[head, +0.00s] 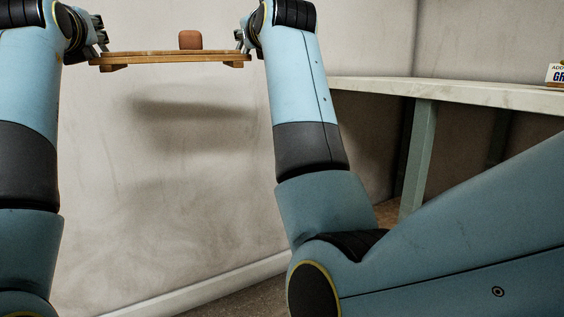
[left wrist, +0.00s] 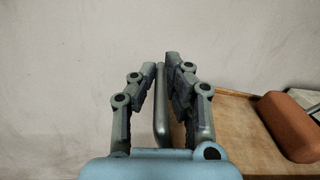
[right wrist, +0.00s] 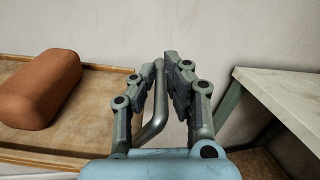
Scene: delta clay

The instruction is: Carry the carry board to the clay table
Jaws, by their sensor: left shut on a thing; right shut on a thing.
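The carry board (head: 165,58) is a wooden board held up level between my two arms at the upper left of the head view. A reddish-brown clay block (head: 190,40) rests on it; it also shows in the right wrist view (right wrist: 38,88) and the left wrist view (left wrist: 290,125). My left gripper (head: 103,42) is shut on the board's left handle, a grey metal bar (left wrist: 161,105). My right gripper (head: 241,40) is shut on the board's right handle (right wrist: 156,110). The clay table is not clearly identifiable.
A pale-topped table or counter (head: 450,93) with grey-green legs stands along the wall at the right. A small sign (head: 556,73) stands on it at the picture's edge. A plain plaster wall (head: 170,170) is behind the board. Bare floor shows below.

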